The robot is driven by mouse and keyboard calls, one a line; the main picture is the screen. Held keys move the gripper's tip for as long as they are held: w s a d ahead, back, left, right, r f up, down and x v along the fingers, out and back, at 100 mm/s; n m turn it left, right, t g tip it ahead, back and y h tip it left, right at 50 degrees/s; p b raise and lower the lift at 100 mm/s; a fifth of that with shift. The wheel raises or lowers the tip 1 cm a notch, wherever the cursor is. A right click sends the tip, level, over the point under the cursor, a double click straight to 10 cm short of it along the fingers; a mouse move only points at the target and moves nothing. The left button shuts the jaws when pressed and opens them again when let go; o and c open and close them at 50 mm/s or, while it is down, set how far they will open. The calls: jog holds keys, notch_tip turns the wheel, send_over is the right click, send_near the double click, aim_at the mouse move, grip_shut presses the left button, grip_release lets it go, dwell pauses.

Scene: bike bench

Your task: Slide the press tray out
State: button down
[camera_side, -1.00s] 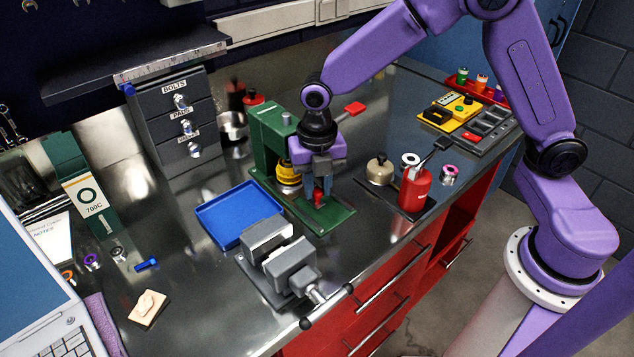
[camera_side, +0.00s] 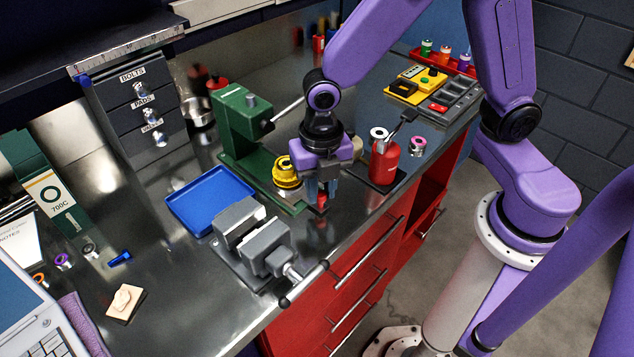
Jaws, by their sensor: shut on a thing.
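The green press (camera_side: 238,122) stands on the metal bench, its green base (camera_side: 259,166) reaching toward the front edge. A yellow cup-like piece (camera_side: 286,176) sits in front of the press column, out from under the head. My gripper (camera_side: 322,190) points down at the front of the press, near the bench's front edge. It is shut on the red knob (camera_side: 322,203) at the front of the press tray. The fingers hide part of the knob, and the tray itself is hard to tell from the base.
A grey vise (camera_side: 252,240) and a blue tray (camera_side: 209,199) are at left of the press. A red bottle (camera_side: 384,162) stands close at right of my gripper. Red drawers with bar handles (camera_side: 372,252) lie below the bench edge.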

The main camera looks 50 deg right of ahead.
jog(key=c, duration=0.9)
grip_release()
jog(key=shift+r, duration=0.15)
notch_tip(320, 180, up, 17)
jog(key=shift+r, duration=0.1)
jog(key=s+d+f+m, duration=0.3)
jog(key=s+d+m, duration=0.1)
jog(key=s+m, duration=0.1)
jog(key=s+d+f+m, duration=0.2)
jog(key=s+d+m, duration=0.2)
jog(key=m, duration=0.3)
jog(key=s+d+f+m, duration=0.3)
jog(key=s+d+m, duration=0.1)
jog(key=s+m, duration=0.2)
jog(key=shift+d+f, duration=0.1)
jog(key=shift+f, duration=0.25)
